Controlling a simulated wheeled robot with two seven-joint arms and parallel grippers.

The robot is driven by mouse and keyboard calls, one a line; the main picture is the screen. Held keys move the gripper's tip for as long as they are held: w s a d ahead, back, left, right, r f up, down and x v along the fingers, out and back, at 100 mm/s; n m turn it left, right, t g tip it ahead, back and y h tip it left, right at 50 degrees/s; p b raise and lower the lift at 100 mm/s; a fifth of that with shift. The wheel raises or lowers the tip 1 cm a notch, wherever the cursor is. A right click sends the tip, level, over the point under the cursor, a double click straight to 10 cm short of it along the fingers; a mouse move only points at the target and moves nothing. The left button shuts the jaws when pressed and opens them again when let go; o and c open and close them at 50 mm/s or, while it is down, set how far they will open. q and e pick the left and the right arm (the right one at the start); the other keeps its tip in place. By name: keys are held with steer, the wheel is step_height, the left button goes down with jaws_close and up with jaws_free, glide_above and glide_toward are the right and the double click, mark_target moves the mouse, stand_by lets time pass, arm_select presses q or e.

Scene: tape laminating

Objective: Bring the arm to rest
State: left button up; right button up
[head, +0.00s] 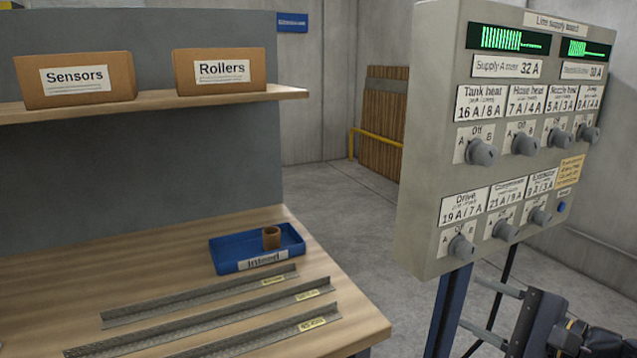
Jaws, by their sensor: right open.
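My right gripper (468,302) is at the bottom right, below the grey line supply board (430,150). Its two pale fingers point left and stand apart, with nothing seen between them. It is clear of the board's knobs. Its fingers show in front of or beside the board's dark blue post (446,312); I cannot tell whether they touch it. My left gripper is not in view.
The board carries two rows of knobs, labels and two green displays. A wooden workbench (330,275) at left holds a blue tray (228,262) with a brown cylindrical piece (271,238) and three metal rails. Boxes labelled Sensors (120,68) and Rollers (182,72) stand on a shelf.

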steer(key=s+a+f+n+g, duration=0.6)
steer(key=s+a+f+n, duration=0.1)
steer(key=s+a+n, duration=0.35)
steer(key=s+d+f+n+g+h, duration=0.2)
steer(key=s+f+n+h, duration=0.3)
steer(key=s+f+n, duration=0.15)
step_height(320, 180, up, 18)
steer(key=p, duration=1.8)
steer(key=shift+s+d+m, duration=0.15)
steer(key=shift+s+m, duration=0.15)
